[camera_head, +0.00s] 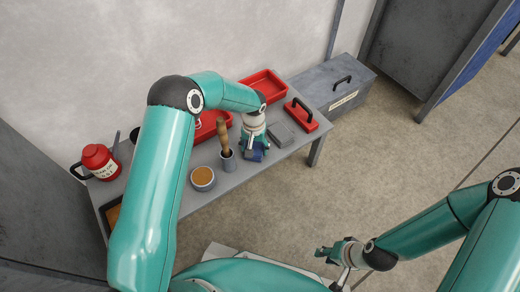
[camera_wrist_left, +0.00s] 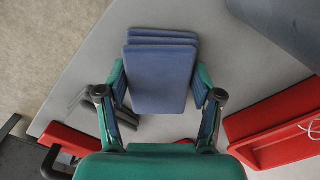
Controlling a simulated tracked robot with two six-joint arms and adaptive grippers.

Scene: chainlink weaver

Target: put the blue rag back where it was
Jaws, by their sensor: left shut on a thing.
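The blue rag (camera_wrist_left: 160,75) is a folded, layered pad between the two fingers of my left gripper (camera_wrist_left: 161,88) in the left wrist view. The fingers press on its two sides. In the head view a small part of the blue rag (camera_head: 260,155) shows below my left gripper (camera_head: 254,152), over the front edge of the grey bench (camera_head: 205,184). I cannot tell whether the rag touches the bench. A grey folded pad (camera_head: 281,134) lies just right of the gripper. My right gripper (camera_head: 329,252) is low over the floor, away from the bench; its jaw opening is unclear.
A pot with a wooden-handled brush (camera_head: 224,140) stands close left of the left gripper, beside a round tin (camera_head: 203,178). A red jug (camera_head: 100,160) stands far left.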

